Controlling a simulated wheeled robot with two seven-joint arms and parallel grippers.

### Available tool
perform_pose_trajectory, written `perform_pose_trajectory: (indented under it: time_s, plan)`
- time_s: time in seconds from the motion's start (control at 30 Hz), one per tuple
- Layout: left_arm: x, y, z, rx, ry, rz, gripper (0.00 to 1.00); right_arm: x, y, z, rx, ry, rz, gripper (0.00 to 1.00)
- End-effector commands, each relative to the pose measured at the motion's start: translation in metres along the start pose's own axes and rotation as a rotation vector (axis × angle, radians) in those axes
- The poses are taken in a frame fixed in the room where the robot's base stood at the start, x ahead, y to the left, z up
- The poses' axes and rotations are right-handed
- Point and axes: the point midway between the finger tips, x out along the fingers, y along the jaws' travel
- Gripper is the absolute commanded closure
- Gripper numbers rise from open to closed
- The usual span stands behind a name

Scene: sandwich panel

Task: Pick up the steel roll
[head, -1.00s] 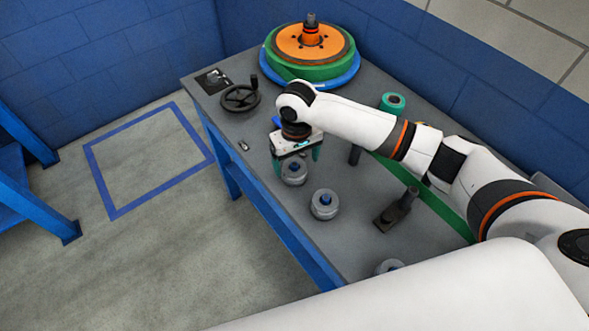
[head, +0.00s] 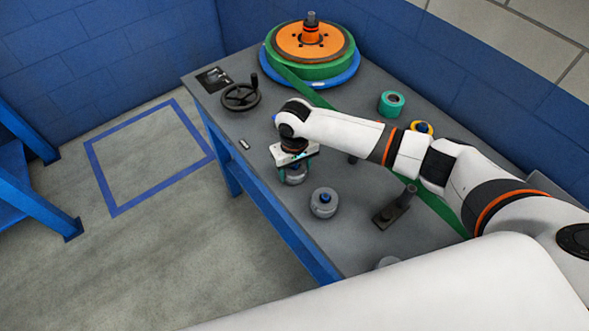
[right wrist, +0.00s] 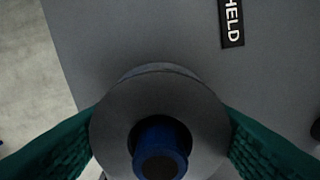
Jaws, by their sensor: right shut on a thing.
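A grey steel roll (head: 293,179) with a blue core stands on the grey table near its left edge, under my right gripper (head: 293,170). In the right wrist view the roll (right wrist: 112,118) fills the lower middle, its blue core facing the camera. The green fingers of my right gripper (right wrist: 160,150) press on it from both sides. My right gripper is shut on this roll. I cannot tell whether it is clear of the table. A second steel roll (head: 323,204) stands apart, nearer the front. My left gripper is not in view.
A third roll (head: 387,262) is mostly hidden by my white body part. A handwheel (head: 240,97), a green strip coil on an orange hub (head: 313,42), a teal roll (head: 391,103), a yellow roll (head: 422,127) and a dark post (head: 395,208) stand around. A black label (right wrist: 232,22) lies nearby.

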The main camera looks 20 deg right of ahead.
Motion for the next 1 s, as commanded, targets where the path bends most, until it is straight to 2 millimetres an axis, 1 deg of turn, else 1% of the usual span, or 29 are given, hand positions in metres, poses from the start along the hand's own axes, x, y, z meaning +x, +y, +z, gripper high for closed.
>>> perform_pose_trajectory:
  time_s: [0.23, 0.33, 0.47, 0.7, 0.83, 1.0]
  plan:
    - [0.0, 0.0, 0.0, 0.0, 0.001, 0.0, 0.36, -0.002, 0.0, 0.001, 0.0, -0.002, 0.001, 0.72]
    - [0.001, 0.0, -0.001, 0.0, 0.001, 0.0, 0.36, -0.008, 0.0, 0.001, 0.0, -0.004, 0.002, 0.72]
    - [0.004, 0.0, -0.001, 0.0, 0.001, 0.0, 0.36, -0.029, 0.0, 0.002, 0.0, -0.007, 0.002, 0.72]
    - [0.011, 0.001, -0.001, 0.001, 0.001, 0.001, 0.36, -0.076, 0.0, 0.002, 0.0, -0.006, 0.002, 0.72]
    - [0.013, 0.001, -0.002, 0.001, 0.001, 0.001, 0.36, -0.093, 0.0, 0.002, 0.0, -0.004, 0.001, 0.72]
    - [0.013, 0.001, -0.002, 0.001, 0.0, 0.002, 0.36, -0.101, 0.0, 0.001, 0.001, -0.001, 0.001, 0.72]
